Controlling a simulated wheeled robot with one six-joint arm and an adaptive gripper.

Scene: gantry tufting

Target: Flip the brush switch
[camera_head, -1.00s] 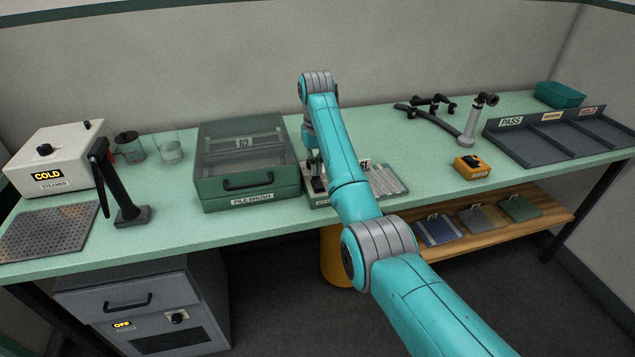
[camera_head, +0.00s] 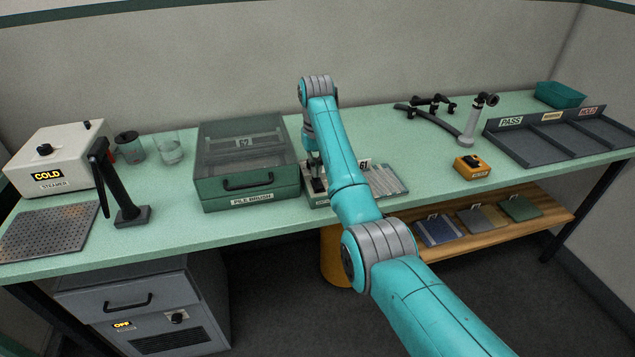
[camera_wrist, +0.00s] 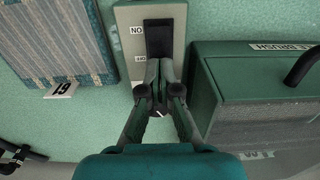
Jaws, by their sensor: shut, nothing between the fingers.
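The brush switch is a black rocker (camera_wrist: 159,40) on a pale grey-green panel (camera_wrist: 128,16) in the wrist view. ON and OFF labels stand beside it. My gripper (camera_wrist: 160,72) is shut and empty, with its fingertips at the OFF-label end of the rocker. The fingers cover that end, so I cannot tell whether they touch it or which way the rocker is tilted. In the head view my gripper (camera_head: 317,185) points down just right of the green pile brush box (camera_head: 230,186). The rocker is hidden there behind my gripper.
The pile brush box (camera_wrist: 230,100) stands close beside the switch panel in the wrist view. A striped sample (camera_wrist: 50,38) with a 61 tag lies on the other side. An orange-yellow switch box (camera_head: 472,168) and sorting tray (camera_head: 530,146) stand farther right.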

